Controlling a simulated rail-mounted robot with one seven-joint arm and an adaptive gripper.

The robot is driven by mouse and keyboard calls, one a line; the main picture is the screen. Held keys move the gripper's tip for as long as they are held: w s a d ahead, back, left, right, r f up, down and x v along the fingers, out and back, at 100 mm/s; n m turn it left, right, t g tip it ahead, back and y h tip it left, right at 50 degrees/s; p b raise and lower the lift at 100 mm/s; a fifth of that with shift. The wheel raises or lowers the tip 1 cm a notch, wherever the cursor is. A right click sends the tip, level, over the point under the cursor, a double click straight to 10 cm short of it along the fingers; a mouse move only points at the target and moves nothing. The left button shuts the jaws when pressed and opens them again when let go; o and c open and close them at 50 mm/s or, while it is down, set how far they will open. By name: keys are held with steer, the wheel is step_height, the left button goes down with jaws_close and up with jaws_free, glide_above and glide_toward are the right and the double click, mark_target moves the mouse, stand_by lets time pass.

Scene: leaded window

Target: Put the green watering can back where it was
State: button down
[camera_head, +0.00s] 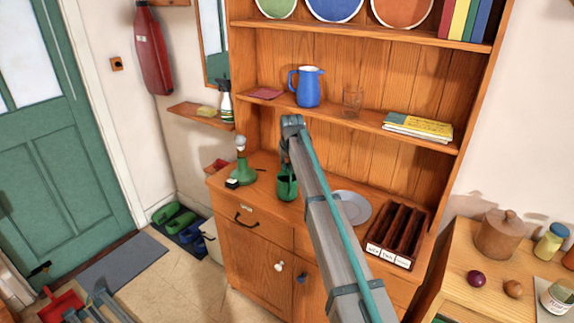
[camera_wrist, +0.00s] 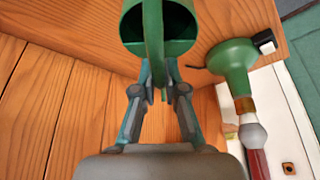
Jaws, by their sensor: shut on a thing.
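The green watering can (camera_head: 287,188) is at the dresser's counter, below the end of my arm in the head view. In the wrist view the green watering can (camera_wrist: 185,22) fills the top middle, its round opening towards me. My gripper (camera_head: 286,160) is shut on the can's upright green handle; in the wrist view the fingers of my gripper (camera_wrist: 160,72) close on it from both sides. I cannot tell whether the can's base touches the counter. My arm hides part of the counter to its right.
A green lamp base (camera_head: 243,172) stands close left of the can; the lamp base also shows in the wrist view (camera_wrist: 232,58). A grey plate (camera_head: 352,207) and a slotted wooden tray (camera_head: 398,232) lie to the right. A shelf with a blue jug (camera_head: 308,88) and a glass (camera_head: 352,101) is above.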

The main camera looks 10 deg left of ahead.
steer(key=shift+f, duration=0.4)
steer(key=c, duration=1.2)
jaws_free()
steer(key=b+v, duration=0.2)
steer(key=v, duration=1)
steer(key=shift+s+b, duration=0.1)
steer(key=shift+b, duration=0.3)
